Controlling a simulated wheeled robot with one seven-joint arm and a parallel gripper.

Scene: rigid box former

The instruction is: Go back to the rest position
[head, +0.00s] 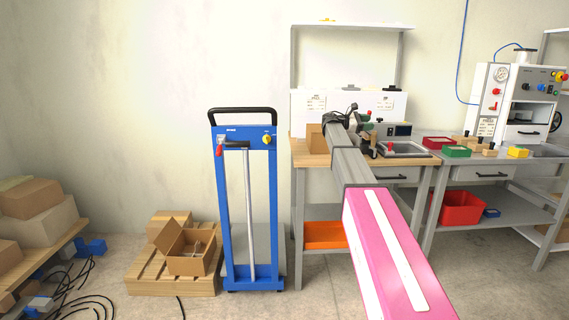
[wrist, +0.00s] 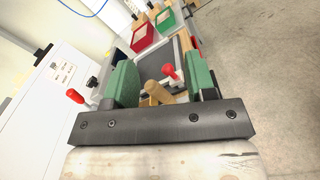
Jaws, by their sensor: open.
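My arm reaches from the lower right of the head view over the wooden-topped workbench (head: 308,160). My gripper (wrist: 160,74) shows in the wrist view with its two green fingers wide apart; nothing is held. In the head view the arm partly hides it, and a green part shows beside the arm's end. Between and beyond the fingers in the wrist view are a wooden peg (wrist: 156,93) and a red knob (wrist: 170,72). I cannot tell their exact distance from the fingers. The red knob also shows on the bench in the head view (head: 389,147).
A blue lift trolley (head: 217,200) stands left of the bench. An open carton (head: 188,262) sits on a pallet (head: 140,280). Red (head: 437,142) and green (head: 456,151) bins stand on the right-hand bench, beside a white press machine (head: 525,105). Black cables (head: 78,290) lie on the floor at left.

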